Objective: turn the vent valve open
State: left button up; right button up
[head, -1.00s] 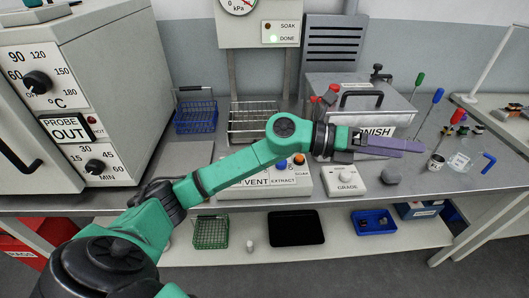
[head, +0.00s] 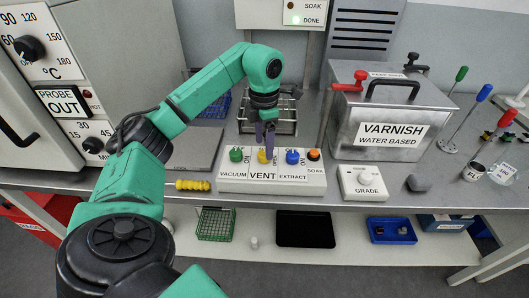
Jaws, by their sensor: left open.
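The vent valve is a yellow knob (head: 264,157) on a white control box (head: 230,184), above the label VENT. My left gripper (head: 265,146) points down from above with its purple fingers at the yellow knob. The jaws are open, and the tips partly cover the knob. I cannot tell whether they touch it. A green knob (head: 236,155) above VACUUM is to the left. A blue knob (head: 292,157) above EXTRACT and an orange button (head: 314,155) above SOAK are to the right. My right gripper is not in view.
A wire rack (head: 285,122) stands behind the box. A steel VARNISH tank (head: 440,120) with a red-handled valve (head: 361,77) and a white GRADE dial box (head: 365,183) are to the right. A yellow beaded item (head: 193,185) lies to the left.

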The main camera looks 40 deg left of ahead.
aim_at(264, 156)
pick_arm(q)
jog(key=shift+f, duration=1.45)
grip_shut()
jog(key=shift+r+m+p, duration=0.1)
jog(key=shift+m+p, duration=0.2)
jog(key=m+p, duration=0.1)
jog(key=m, duration=0.1)
jog(key=shift+r+m, duration=0.1)
jog(key=shift+m, duration=0.2)
jog(key=m+p, duration=0.1)
jog(key=m, duration=0.3)
jog(key=shift+m+p, duration=0.3)
jog(key=shift+p, duration=0.1)
jog(key=m, duration=0.5)
jog(key=shift+p, duration=0.4)
jog(key=m, duration=0.5)
